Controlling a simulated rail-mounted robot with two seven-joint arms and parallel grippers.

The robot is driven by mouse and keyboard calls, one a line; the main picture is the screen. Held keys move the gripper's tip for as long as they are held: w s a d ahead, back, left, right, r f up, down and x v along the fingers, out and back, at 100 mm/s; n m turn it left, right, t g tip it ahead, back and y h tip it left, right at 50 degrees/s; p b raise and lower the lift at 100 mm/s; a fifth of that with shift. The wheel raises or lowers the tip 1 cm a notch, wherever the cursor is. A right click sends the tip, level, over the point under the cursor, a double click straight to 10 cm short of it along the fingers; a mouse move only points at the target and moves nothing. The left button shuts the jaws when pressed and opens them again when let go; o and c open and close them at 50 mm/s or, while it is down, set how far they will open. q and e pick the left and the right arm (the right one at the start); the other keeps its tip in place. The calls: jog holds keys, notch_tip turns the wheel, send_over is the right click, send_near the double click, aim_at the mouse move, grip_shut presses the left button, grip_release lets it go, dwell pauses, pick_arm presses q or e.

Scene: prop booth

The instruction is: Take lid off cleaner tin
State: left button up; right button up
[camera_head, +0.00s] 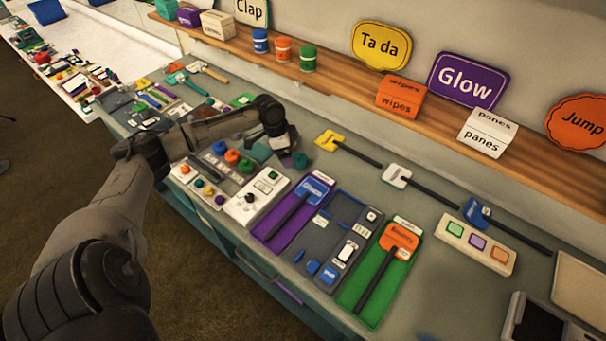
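I cannot tell for certain which object is the cleaner tin. Three small tins stand upright on the wooden shelf: a blue tin (260,41), an orange tin (283,49) and a green tin (308,58). My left arm comes in from the left and reaches over the counter. Its gripper (284,146) points down, close to a small dark green round thing (300,160) and a teal piece (260,152). The fingers are small and partly hidden, so I cannot tell whether they are open or hold anything. My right gripper is out of view.
The counter holds blue, orange and green knobs (232,157), a white panel (256,194), purple (294,212), grey and green (378,272) boards, and a pale tray (475,245). Word signs and boxes, including an orange wipes box (401,98), stand on the shelf (355,107).

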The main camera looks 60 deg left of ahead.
pick_arm(q)
jog(key=w+a+r+n+t+b, duration=0.1)
jog(key=a+r+b, duration=0.15)
jog(key=a, duration=0.35)
send_over(299, 154)
jog(key=s, duration=0.3)
jog(key=f, duration=0.6)
jog(key=shift+w+a, duration=0.2)
jog(key=shift+w, duration=0.05)
jog(key=shift+w+d+f, duration=0.1)
jog(key=shift+w+f, duration=0.1)
jog(key=shift+f, duration=0.3)
jog(key=x, duration=0.4)
jog(key=shift+w+a+b, duration=0.1)
jog(key=shift+a+b, duration=0.15)
jog(key=shift+b, duration=0.05)
jog(key=shift+w+f, duration=0.15)
jog(key=shift+f, duration=0.3)
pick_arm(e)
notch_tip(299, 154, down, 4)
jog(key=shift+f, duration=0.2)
pick_arm(q)
jog(key=c, duration=0.9)
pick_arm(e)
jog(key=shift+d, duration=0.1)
